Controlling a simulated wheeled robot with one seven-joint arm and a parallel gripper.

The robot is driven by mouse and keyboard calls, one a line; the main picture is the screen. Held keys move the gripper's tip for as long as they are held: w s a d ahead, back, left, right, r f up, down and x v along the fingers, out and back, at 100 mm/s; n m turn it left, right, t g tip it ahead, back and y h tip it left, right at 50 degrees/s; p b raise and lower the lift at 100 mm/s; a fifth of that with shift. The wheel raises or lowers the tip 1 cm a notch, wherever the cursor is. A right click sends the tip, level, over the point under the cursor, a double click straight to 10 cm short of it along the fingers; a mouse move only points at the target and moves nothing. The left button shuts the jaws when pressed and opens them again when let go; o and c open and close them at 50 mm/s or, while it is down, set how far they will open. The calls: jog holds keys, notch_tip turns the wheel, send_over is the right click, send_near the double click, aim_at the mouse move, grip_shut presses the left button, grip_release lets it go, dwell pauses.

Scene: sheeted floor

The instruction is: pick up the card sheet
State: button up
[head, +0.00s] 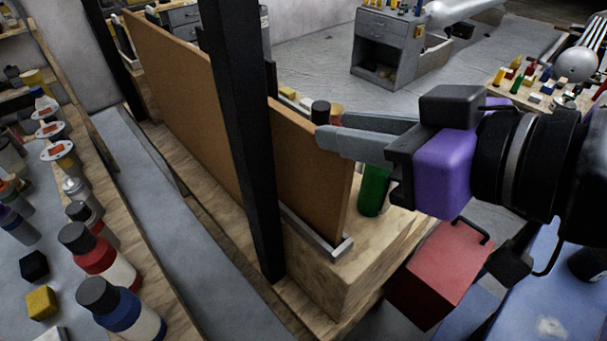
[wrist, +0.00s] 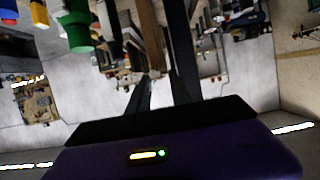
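The card sheet appears to be the large brown board (head: 308,165) standing on edge, its lower edge in a grey channel (head: 341,248) on a wooden block. A black post hides part of it. My gripper (head: 330,130) is at the sheet's near upper corner, coming in from the right. Its two grey fingers are apart; the nearer one overlaps the sheet's top edge in the head view. In the wrist view, a brown strip of the sheet (wrist: 150,35) shows beyond and between the dark fingers. I cannot tell whether either finger touches it.
The black post (head: 240,140) stands close in front of the sheet. A green cylinder (head: 373,190) stands just behind the sheet's near end, below my gripper. A red box (head: 440,270) is lower right. Several bottles, one with a red band (head: 98,258), line the left bench.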

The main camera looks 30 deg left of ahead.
aim_at(310, 126)
jog(key=shift+w+a+f, duration=0.1)
jog(key=shift+a+f, duration=0.2)
jog(key=shift+a, duration=0.2)
jog(key=p+x, duration=0.1)
jog(key=x, duration=0.5)
jog(key=shift+w+a+f+p, duration=0.1)
jog(key=shift+w+a+p, duration=0.05)
jog(key=shift+a+p, duration=0.2)
jog(key=shift+c, duration=0.3)
grip_shut()
dwell(0.5)
